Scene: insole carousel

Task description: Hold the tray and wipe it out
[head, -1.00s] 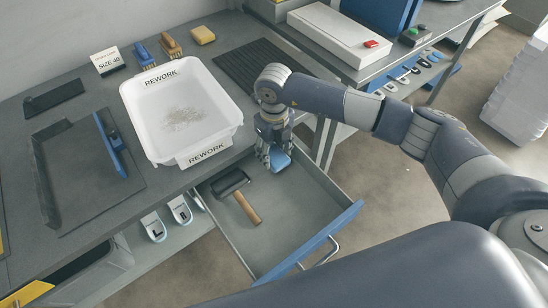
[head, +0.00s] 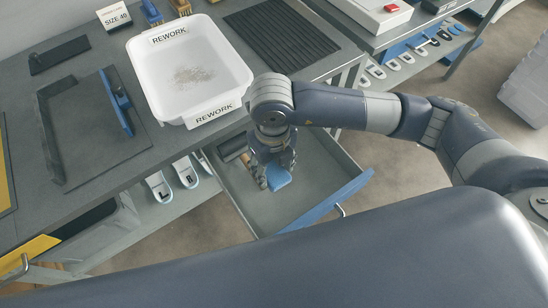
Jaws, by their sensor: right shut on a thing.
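The white tray (head: 244,98) marked REWORK stands on the grey bench. A patch of fine brownish debris (head: 193,75) lies on its floor. My right gripper (head: 274,182) points down over the open drawer, in front of the tray's right corner. It is shut on a blue cloth-like piece (head: 280,177), which shows between and beside the fingers. Whether this piece touches the drawer floor I cannot tell. My left gripper is not in view, and nothing holds the tray.
The open drawer (head: 325,176) with a blue front holds a dark roller (head: 232,148), partly hidden by my gripper. A dark frame with a blue bar (head: 117,102) lies left of the tray. Brushes (head: 151,12) stand behind it. A ribbed black mat (head: 280,38) lies to its right.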

